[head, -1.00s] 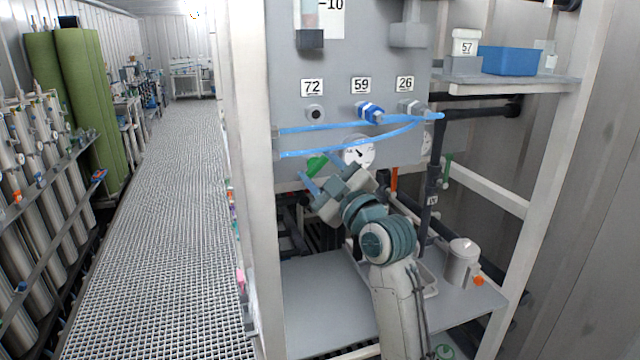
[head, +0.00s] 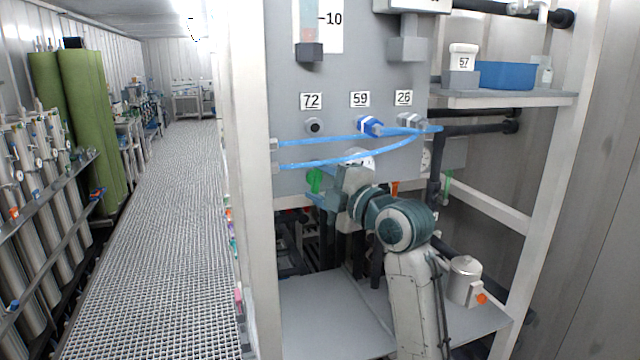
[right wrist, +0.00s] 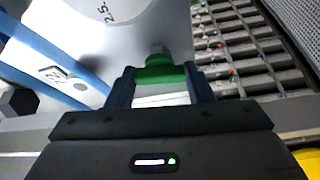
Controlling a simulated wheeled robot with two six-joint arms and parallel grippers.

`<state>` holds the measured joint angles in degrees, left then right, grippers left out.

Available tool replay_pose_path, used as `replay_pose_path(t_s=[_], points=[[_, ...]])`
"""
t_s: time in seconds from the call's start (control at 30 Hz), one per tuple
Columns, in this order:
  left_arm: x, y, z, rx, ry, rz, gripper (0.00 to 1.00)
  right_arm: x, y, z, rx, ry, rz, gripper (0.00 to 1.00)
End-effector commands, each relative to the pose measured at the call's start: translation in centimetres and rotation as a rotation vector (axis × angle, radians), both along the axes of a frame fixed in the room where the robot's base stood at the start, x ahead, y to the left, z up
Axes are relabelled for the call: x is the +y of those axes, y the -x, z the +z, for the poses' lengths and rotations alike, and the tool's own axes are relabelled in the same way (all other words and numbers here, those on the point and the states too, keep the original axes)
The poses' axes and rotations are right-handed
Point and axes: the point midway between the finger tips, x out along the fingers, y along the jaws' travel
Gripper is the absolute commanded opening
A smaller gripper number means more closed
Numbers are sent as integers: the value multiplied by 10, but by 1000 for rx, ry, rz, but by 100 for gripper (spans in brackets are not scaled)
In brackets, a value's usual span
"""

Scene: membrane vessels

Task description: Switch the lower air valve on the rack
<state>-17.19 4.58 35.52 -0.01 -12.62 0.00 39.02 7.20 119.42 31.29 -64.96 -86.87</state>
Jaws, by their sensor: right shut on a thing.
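The lower air valve has a green handle (head: 315,181) at the lower left of the grey rack panel (head: 290,178), below the blue hoses. In the head view the handle looks close to upright. My right gripper (head: 319,187) reaches it from the lower right and is shut on it. In the right wrist view the green handle (right wrist: 160,72) sits between the two fingers of my right gripper (right wrist: 161,88), with a grey fitting behind it. My right wrist hides part of the gauge (head: 362,158). My left gripper is not in view.
Blue hoses (head: 320,162) cross the panel just above my right gripper. Ports labelled 72, 59 and 26 (head: 403,97) sit above them. A blue bin (head: 505,75) is on the upper right shelf.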

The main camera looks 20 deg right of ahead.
Motion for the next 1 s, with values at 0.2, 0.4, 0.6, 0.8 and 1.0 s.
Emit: replay_pose_path(t_s=[0.2, 0.4, 0.6, 0.8, 1.0], points=[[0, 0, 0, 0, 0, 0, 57, 0, 0, -1, 3, 16, 0, 24], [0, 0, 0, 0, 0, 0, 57, 0, 0, -1, 3, 16, 0, 24], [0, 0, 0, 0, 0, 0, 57, 0, 0, -1, 2, 15, -1, 69], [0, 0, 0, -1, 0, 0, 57, 0, 0, -1, 1, 15, -1, 69], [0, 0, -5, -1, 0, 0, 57, -4, 7, -2, -2, 15, -1, 69]])
